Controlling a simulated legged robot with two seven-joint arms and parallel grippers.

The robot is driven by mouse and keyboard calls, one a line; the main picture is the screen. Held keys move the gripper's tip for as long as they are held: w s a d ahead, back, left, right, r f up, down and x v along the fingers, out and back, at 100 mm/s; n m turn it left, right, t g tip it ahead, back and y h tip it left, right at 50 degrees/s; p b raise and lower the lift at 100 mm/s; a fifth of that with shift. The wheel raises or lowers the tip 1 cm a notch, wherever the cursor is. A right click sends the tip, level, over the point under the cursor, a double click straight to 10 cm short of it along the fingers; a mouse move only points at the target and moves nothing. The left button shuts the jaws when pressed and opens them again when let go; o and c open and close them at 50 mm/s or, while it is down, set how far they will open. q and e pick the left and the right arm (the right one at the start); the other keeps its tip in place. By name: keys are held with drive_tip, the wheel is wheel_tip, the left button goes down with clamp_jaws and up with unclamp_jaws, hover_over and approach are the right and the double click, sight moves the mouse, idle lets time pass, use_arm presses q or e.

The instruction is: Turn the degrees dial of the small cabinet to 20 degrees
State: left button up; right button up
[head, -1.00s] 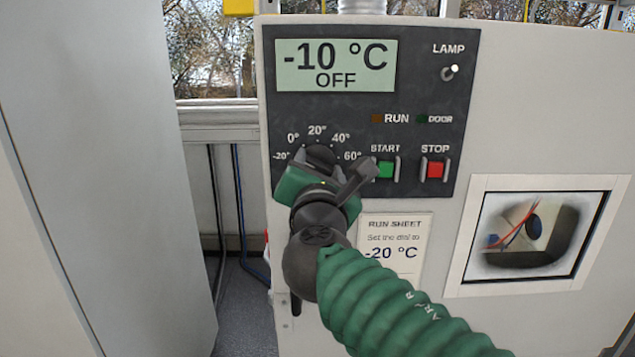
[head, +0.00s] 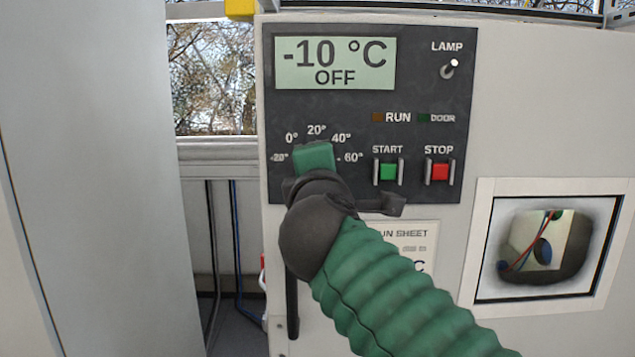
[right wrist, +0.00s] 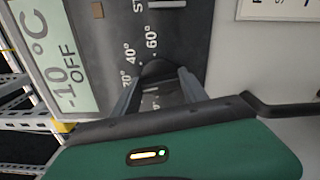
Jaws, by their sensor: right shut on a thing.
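The small cabinet (head: 540,130) has a dark panel (head: 325,108) with a display (head: 335,64) reading "-10 °C OFF". Below it, the dial scale runs from -20° to 60°. My right gripper (head: 315,158) covers the dial in the head view, so its pointer is hidden. In the right wrist view the two fingers of my right gripper (right wrist: 160,95) stand on either side of the dark dial (right wrist: 157,72), shut on it. The pointer's setting cannot be read there either. My left gripper is out of view.
A green START button (head: 387,171) and red STOP button (head: 439,171) sit close to the right of the dial. A lamp switch (head: 449,69) is above. A run sheet (head: 415,240) is partly hidden by my arm. A tall grey cabinet (head: 100,150) stands at left.

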drive_tip(key=shift+f+m+b, duration=0.1)
drive_tip(key=shift+m+b, duration=0.4)
drive_tip(key=shift+m, duration=0.3)
drive_tip(key=o, duration=1.2)
drive_tip(key=shift+o, duration=0.9)
drive_tip(key=shift+w+f, duration=0.1)
drive_tip(key=shift+w, duration=0.1)
